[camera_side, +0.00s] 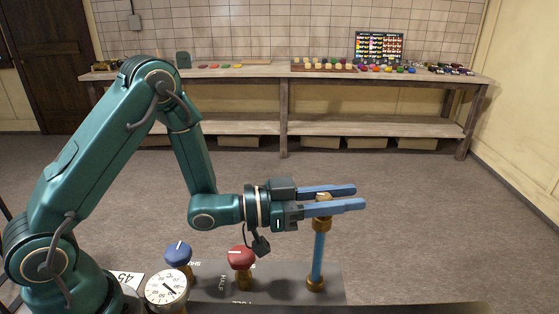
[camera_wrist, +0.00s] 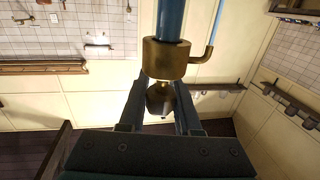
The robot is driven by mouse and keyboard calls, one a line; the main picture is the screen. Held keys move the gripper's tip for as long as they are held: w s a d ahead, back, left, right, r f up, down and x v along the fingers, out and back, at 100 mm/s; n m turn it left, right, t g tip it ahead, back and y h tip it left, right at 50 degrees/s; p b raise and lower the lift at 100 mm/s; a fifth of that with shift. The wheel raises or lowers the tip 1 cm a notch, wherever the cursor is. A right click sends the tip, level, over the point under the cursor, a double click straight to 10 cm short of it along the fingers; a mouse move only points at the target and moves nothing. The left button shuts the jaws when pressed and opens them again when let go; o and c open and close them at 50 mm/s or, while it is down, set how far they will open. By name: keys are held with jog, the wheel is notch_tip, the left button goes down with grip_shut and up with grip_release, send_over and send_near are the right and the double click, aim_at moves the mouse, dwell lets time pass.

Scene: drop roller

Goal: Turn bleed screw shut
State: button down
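The brass bleed screw (camera_side: 323,197) sits at the top of an upright blue pipe (camera_side: 318,252). My gripper (camera_side: 360,197) is level, with one blue finger on each side of the screw. In the wrist view the dark brass screw head (camera_wrist: 160,98) shows between the two fingers (camera_wrist: 160,82), beside the larger brass fitting (camera_wrist: 165,58) with its bent side spout (camera_wrist: 203,55). The fingers are very close to the head on both sides; I cannot tell whether they touch it. The near finger hides part of the screw in the side view.
A blue knob (camera_side: 178,254), a red knob (camera_side: 241,258) and a round dial gauge (camera_side: 166,288) stand on the dark panel (camera_side: 265,287) left of the pipe. A long workbench (camera_side: 250,72) with small items is far behind. The air around the gripper is clear.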

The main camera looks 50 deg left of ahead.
jog(key=shift+m+g+h, duration=0.3)
jog(key=shift+h, duration=0.1)
jog(key=shift+s+d+m+g+h, duration=0.2)
jog(key=shift+s+m+g+h, duration=0.65)
jog(key=shift+m+g, duration=1.8)
jog(key=shift+s+d+m+g+h, duration=0.25)
jog(key=shift+m+g+h, duration=1.35)
jog(key=shift+g, duration=1.9)
jog(key=shift+s+d+m+g+h, duration=0.15)
jog(key=shift+s+m+g+h, duration=0.6)
jog(key=shift+m+g, duration=1.95)
jog(key=shift+w+g, duration=0.1)
jog(key=shift+g, duration=0.75)
jog(key=c, duration=0.6)
grip_release()
jog(key=shift+w+a, duration=0.1)
